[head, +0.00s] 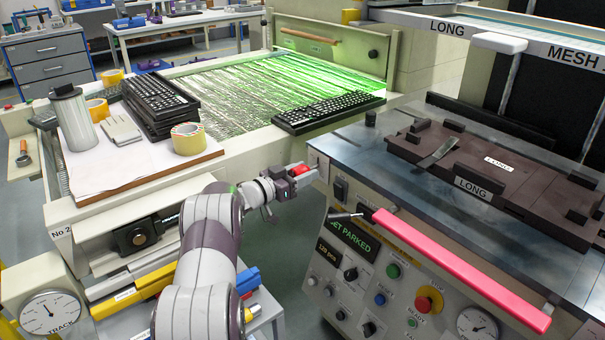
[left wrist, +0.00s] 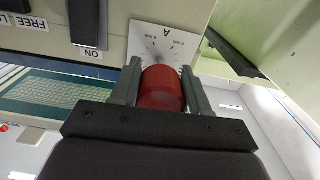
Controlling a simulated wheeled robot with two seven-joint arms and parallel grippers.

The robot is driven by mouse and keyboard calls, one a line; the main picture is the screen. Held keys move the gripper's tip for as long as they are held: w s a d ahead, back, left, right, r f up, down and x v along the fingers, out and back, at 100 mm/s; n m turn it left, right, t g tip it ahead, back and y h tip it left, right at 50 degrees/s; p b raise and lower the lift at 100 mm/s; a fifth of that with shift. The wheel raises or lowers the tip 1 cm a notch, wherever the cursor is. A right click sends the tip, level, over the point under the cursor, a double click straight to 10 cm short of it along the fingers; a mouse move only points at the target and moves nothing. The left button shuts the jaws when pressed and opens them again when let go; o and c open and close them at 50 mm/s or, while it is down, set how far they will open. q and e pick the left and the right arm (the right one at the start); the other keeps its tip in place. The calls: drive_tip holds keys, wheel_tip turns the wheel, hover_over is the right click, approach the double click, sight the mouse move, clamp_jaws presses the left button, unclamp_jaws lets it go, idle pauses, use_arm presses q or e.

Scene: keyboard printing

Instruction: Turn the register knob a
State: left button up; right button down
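The register knob A is a red cylinder (left wrist: 162,90) in front of a white dial plate (left wrist: 160,42) marked "A" in the left wrist view. It shows as a small red spot (head: 300,170) at the left end of the machine in the head view. My left gripper (left wrist: 160,85) has one finger on each side of the knob, and both fingers appear to touch it. In the head view my left gripper (head: 300,176) reaches the machine's left side. The knob's far end and pointer are not clear. My right gripper is not in view.
A control panel (head: 325,285) with buttons and a "JET PARKED" display faces front. A pink bar (head: 460,270) runs along the machine's front edge. A keyboard (head: 328,112) lies on the feed bed behind my gripper. A board with stacked keyboards (head: 160,103) and tape (head: 188,139) is at left.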

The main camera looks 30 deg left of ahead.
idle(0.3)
use_arm(q)
drive_tip(key=m+b, duration=0.1)
drive_tip(key=m, duration=0.2)
drive_tip(key=shift+f+m, duration=0.1)
drive_tip(key=shift+m, duration=0.3)
drive_tip(key=m+b, duration=0.1)
drive_tip(key=m, duration=0.2)
drive_tip(key=shift+m, duration=0.4)
drive_tip(key=m+b, duration=0.2)
drive_tip(key=m, duration=0.2)
drive_tip(key=shift+f+b, duration=0.1)
drive_tip(key=shift+b, duration=0.25)
drive_tip(key=shift+m+b, duration=0.85)
drive_tip(key=shift+m, duration=0.65)
drive_tip(key=o, duration=1)
drive_tip(key=shift+a+r, duration=0.1)
drive_tip(key=shift+r, duration=0.1)
drive_tip(key=shift+o, duration=0.2)
